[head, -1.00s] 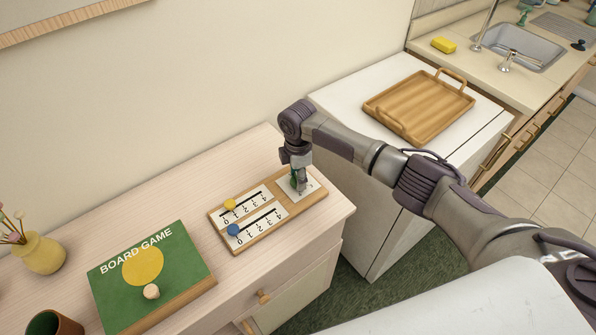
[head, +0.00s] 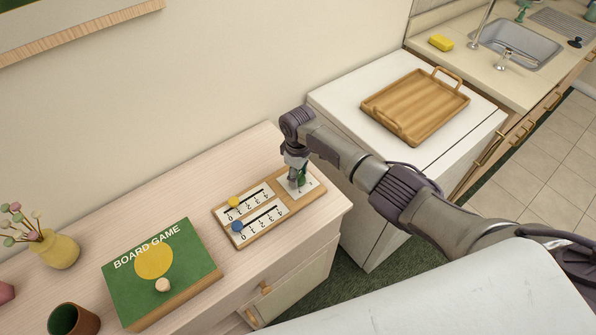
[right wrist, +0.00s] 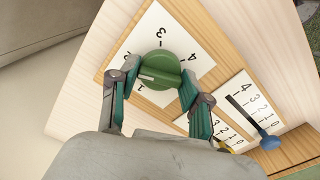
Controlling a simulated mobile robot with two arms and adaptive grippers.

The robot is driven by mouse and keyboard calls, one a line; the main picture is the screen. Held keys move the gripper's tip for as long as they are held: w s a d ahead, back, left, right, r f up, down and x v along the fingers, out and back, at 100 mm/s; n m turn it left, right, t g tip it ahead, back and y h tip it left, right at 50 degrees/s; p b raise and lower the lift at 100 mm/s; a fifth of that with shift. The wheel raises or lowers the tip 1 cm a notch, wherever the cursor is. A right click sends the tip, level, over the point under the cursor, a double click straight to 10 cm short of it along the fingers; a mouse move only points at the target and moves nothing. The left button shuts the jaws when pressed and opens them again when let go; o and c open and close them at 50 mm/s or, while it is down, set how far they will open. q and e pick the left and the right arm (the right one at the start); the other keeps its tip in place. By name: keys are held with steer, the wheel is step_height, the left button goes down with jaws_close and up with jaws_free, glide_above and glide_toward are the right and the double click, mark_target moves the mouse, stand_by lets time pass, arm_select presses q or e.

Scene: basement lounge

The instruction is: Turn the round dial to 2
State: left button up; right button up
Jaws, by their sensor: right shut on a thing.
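The round green dial (right wrist: 160,68) sits on a white number card (right wrist: 192,52) on the wooden board. In the right wrist view its raised grip bar lies across it, with 1, 3 and 4 readable around it and another mark partly hidden at the left. My right gripper (right wrist: 155,82) is shut on the dial, one finger on each side. In the head view the right gripper (head: 298,180) comes down over the dial (head: 302,177) and mostly hides it. My left gripper is not in view.
The board also bears two sliders, with a yellow knob (head: 234,202) and a blue knob (head: 238,226). A board game box (head: 190,285), a brown cup (head: 92,322) and a yellow vase (head: 57,252) stand to the left. A wooden tray (head: 418,104) lies on the white cabinet.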

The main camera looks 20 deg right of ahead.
steer(key=shift+m, duration=0.5)
steer(key=o, duration=1.2)
step_height(320, 180, up, 12)
steer(key=shift+r, duration=0.1)
